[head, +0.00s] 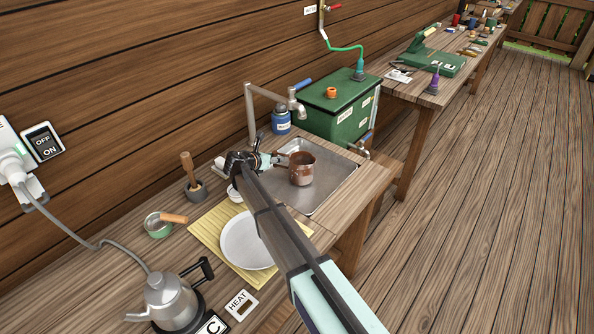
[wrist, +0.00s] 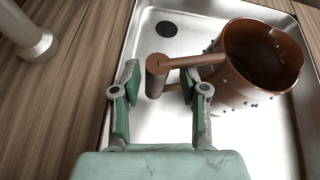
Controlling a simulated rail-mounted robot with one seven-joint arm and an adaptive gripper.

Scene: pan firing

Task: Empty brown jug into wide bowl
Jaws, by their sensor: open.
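The brown jug (head: 301,168) stands upright in the metal sink. Its body (wrist: 252,68) and its handle are at the upper right in the wrist view, with small drops or specks on the outside. My gripper (wrist: 160,90) is open. The free end of the jug's handle lies just ahead of and between its fingertips; I cannot tell whether they touch. In the head view my gripper (head: 264,160) is at the sink's left side, beside the jug. A wide white dish (head: 246,243), perhaps the wide bowl, lies on the yellow mat, partly hidden by my arm. The jug's contents cannot be made out.
The sink (head: 335,178) has a tap (head: 290,105) behind it and a green tank (head: 340,108) beyond. The yellow mat (head: 207,232) lies in front.

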